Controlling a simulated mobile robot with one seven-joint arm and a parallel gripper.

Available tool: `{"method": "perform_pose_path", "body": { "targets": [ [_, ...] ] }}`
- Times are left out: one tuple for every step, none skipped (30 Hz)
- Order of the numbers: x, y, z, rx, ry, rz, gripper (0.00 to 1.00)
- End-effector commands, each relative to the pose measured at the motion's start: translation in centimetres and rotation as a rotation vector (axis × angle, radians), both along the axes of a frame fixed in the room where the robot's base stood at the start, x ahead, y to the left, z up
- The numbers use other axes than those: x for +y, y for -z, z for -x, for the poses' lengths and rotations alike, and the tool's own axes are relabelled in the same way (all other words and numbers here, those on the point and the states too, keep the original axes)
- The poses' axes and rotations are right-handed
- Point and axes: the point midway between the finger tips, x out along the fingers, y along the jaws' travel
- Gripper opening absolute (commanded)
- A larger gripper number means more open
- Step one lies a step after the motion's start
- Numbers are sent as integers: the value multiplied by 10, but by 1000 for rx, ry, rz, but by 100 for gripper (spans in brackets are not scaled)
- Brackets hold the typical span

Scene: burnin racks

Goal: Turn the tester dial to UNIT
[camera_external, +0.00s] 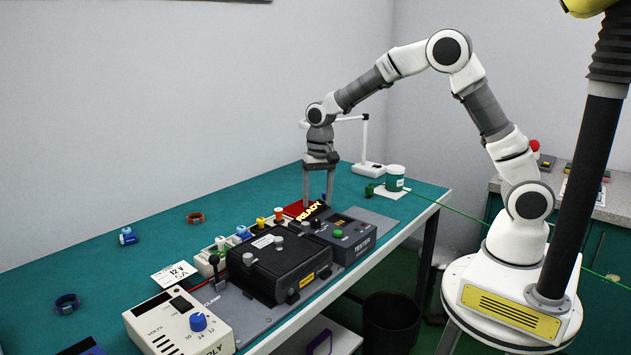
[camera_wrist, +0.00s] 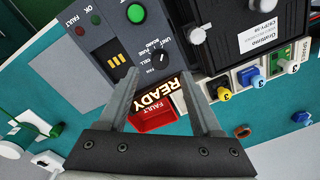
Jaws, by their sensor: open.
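The tester (camera_external: 360,237) is a dark grey box on the bench, to the right of the black case. In the wrist view its panel (camera_wrist: 108,38) faces the camera. Its black dial (camera_wrist: 159,56) has small labels around it, UNIT among them. I cannot tell which label its pointer is on. My gripper (camera_external: 317,196) points down above the bench behind the tester, its fingers apart and empty. In the wrist view the dial lies just beyond and between the fingertips of my gripper (camera_wrist: 162,78), with no contact visible.
The tester also has a green button (camera_external: 337,233). The black case (camera_external: 275,262) and a row of colored-knob parts (camera_wrist: 253,75) are close by. A cup (camera_external: 395,178) stands farther right.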

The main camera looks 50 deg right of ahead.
Motion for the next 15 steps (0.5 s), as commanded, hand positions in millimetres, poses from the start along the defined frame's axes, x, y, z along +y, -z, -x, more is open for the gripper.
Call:
{"method": "perform_pose_path", "body": {
  "targets": [
    [0,-15,-1,-6,0,-2,66],
    [0,-23,-1,-6,0,-2,66],
    [-1,-33,0,-5,1,-2,66],
    [-1,-40,0,-5,1,-3,66],
    [-1,-48,0,-5,0,-3,66],
    [-2,-57,0,-5,0,-2,66],
    [-2,-63,1,-4,0,-1,66],
    [-3,-70,1,-5,0,-2,66],
    [-3,-78,1,-5,0,-2,66],
    [-3,-84,1,-4,0,-1,66],
    [-3,-89,2,-3,0,-1,66],
    [-4,-95,1,-3,0,-1,66],
    [-4,-98,2,-1,0,0,66],
    [-4,-102,2,-1,0,0,66],
    [-4,-106,2,-2,0,-1,66]
  ]
}}
